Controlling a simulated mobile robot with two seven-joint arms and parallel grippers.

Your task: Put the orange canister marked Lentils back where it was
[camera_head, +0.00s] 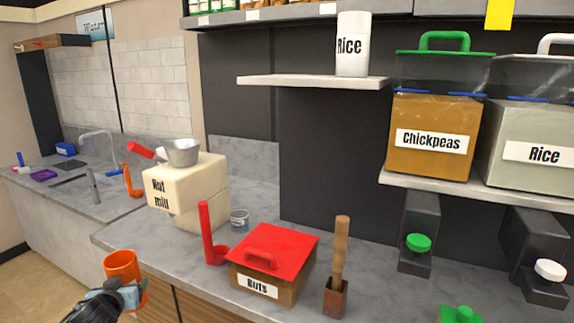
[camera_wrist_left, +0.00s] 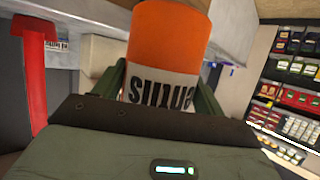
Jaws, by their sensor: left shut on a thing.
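The orange canister (camera_head: 121,266) is at the lower left of the head view, in front of the counter edge. My left gripper (camera_head: 122,287) is shut around it. In the left wrist view the orange canister (camera_wrist_left: 168,38) fills the top middle, its white label reading "entils" upside down between the two fingers of my left gripper (camera_wrist_left: 160,85). In the head view its open-looking top faces up. A white canister marked Rice (camera_head: 352,45) stands on the small white shelf (camera_head: 300,81), with bare shelf to its left. My right gripper is not in view.
On the counter (camera_head: 130,236) stand a nut mill (camera_head: 190,196), a red scoop (camera_head: 207,235), a red-lidded Nuts box (camera_head: 270,262) and a wooden-handled tool in a holder (camera_head: 337,275). Chickpeas (camera_head: 431,140) and Rice (camera_head: 540,150) dispensers occupy the right shelf.

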